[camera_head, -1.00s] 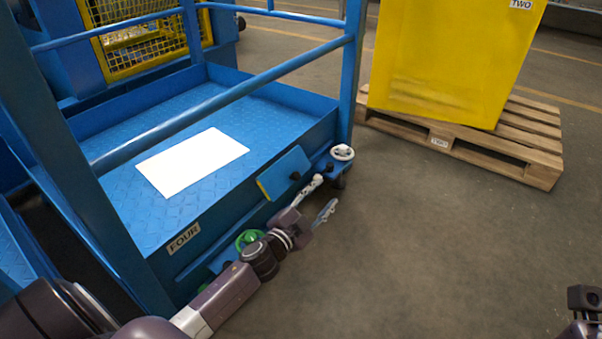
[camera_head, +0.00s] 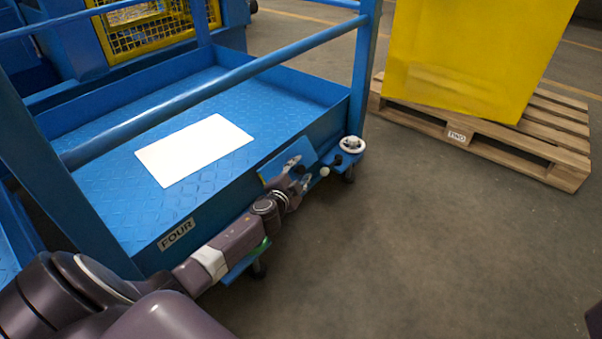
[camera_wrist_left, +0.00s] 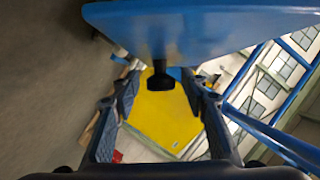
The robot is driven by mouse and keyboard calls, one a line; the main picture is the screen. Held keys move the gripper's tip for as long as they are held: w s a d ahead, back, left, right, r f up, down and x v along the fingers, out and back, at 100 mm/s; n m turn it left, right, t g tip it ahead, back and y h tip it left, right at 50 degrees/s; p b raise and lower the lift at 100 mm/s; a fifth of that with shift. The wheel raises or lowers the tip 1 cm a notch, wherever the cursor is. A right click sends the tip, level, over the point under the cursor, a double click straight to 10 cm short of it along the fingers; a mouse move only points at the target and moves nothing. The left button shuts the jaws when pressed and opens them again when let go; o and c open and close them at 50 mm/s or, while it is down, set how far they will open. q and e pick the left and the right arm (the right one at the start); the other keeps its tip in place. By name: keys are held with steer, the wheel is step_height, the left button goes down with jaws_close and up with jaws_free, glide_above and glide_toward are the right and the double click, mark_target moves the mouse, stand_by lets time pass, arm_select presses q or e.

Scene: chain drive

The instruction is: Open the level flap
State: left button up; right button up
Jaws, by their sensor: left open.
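The level flap, a small blue panel (camera_head: 284,160) with a yellow edge, sits on the near side of the blue platform by its right corner. In the left wrist view its blue plate (camera_wrist_left: 205,25) spans the top, with a black knob (camera_wrist_left: 160,80) projecting from it. My left gripper (camera_head: 300,172) is at the flap and hides part of it. In the wrist view its open fingers (camera_wrist_left: 163,105) are on both sides of the knob, apart from it. I cannot tell how deep the knob sits between them. My right gripper is not in view.
A blue rail (camera_head: 210,92) crosses above the platform (camera_head: 250,115), which bears a white sheet (camera_head: 194,150). A yellow box (camera_head: 475,60) stands on a pallet (camera_head: 480,135). Floor between is clear.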

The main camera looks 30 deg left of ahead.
arm_select(q)
steer(key=shift+w+a, duration=0.1)
steer(key=shift+w, duration=0.15)
jaws_close()
stand_by(0.3)
